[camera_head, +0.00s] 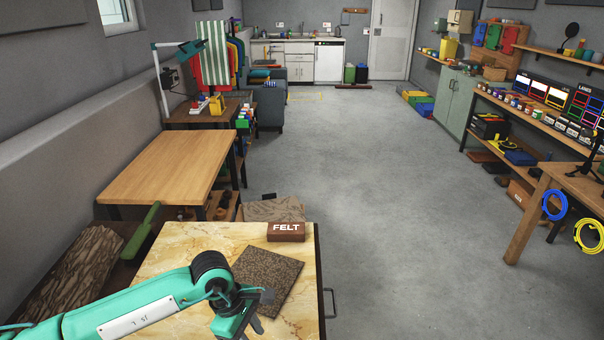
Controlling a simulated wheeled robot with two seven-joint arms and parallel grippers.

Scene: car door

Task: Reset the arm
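My teal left arm comes in from the lower left, bent at a dark joint. Its gripper (258,318) hangs over the front table (200,240), close to the lower edge of a dark speckled sheet (268,278). The fingers are small, dark and partly hidden by the wrist, so their opening is unclear. I see nothing held in them. My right arm and gripper are out of view. No car door shows.
A brown block marked FELT (286,232) lies at the table's back right. A wooden table (170,165) stands beyond. A bark-like slab (75,270) and green-handled tool (140,232) lie left. The grey floor (400,200) is open to the right, up to a workbench (540,210).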

